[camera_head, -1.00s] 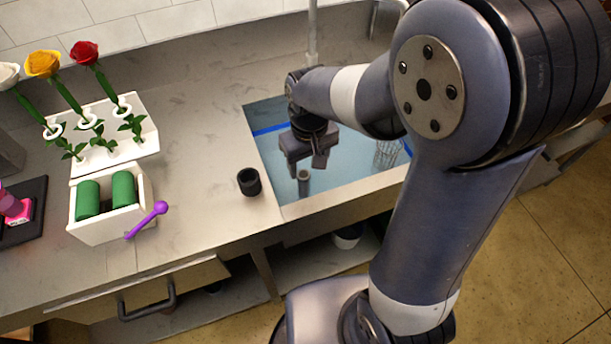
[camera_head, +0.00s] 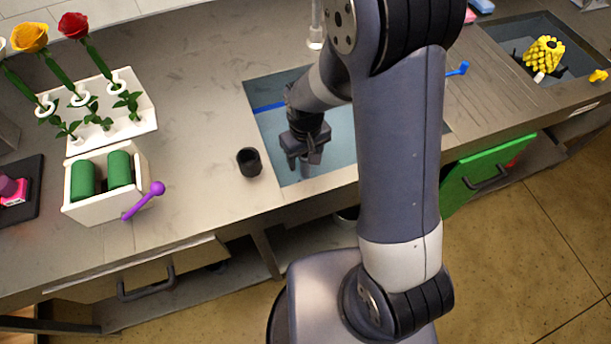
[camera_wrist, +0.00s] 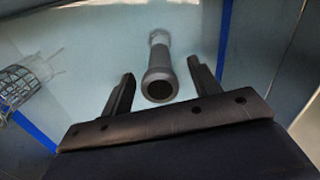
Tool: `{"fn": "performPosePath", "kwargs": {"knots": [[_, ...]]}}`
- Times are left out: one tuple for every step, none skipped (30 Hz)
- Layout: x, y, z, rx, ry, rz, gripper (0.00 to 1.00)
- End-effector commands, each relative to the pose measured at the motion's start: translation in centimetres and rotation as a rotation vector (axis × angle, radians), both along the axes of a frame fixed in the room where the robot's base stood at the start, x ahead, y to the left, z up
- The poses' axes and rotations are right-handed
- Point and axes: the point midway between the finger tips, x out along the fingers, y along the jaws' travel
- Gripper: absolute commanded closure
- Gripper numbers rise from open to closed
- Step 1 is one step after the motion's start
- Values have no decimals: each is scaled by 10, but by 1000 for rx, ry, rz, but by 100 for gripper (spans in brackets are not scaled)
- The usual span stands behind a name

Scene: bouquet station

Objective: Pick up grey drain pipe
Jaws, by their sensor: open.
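The grey drain pipe (camera_wrist: 159,72) shows in the wrist view, with its round open end toward me and its narrower part running away to a pale end. It is in the light blue sink basin (camera_wrist: 100,40). My gripper (camera_wrist: 158,75) is open, with one dark finger on each side of the pipe and visible gaps between. In the head view my gripper (camera_head: 306,160) points down into the basin. A bit of the pipe (camera_head: 311,171) shows just below the fingers there; my gripper hides the rest.
A black cup (camera_head: 249,162) stands on the counter left of the basin. A wire basket (camera_wrist: 25,85) lies at the left in the wrist view. A white box with green rolls (camera_head: 98,210) and a purple stick (camera_head: 143,201) is farther left. An open green door (camera_head: 488,178) is at right.

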Motion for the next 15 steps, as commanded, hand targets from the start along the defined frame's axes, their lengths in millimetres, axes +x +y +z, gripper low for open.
{"fn": "performPosePath", "kwargs": {"knots": [[-1,0,-7,-1,4,0,41],[-1,0,-9,-2,4,0,41],[-1,0,-12,-1,2,0,41],[-1,0,-14,-1,2,0,41],[-1,0,-16,-1,2,0,41],[-1,0,-17,-1,2,0,41],[-1,0,-17,0,1,0,41],[0,0,-17,0,1,0,41],[0,0,-17,0,0,0,41],[0,0,-17,0,0,0,41],[0,0,-17,0,0,0,41],[0,0,-17,0,0,0,41],[0,0,-17,0,0,0,41],[0,0,-17,0,0,0,44],[0,0,-17,0,0,0,47]]}}
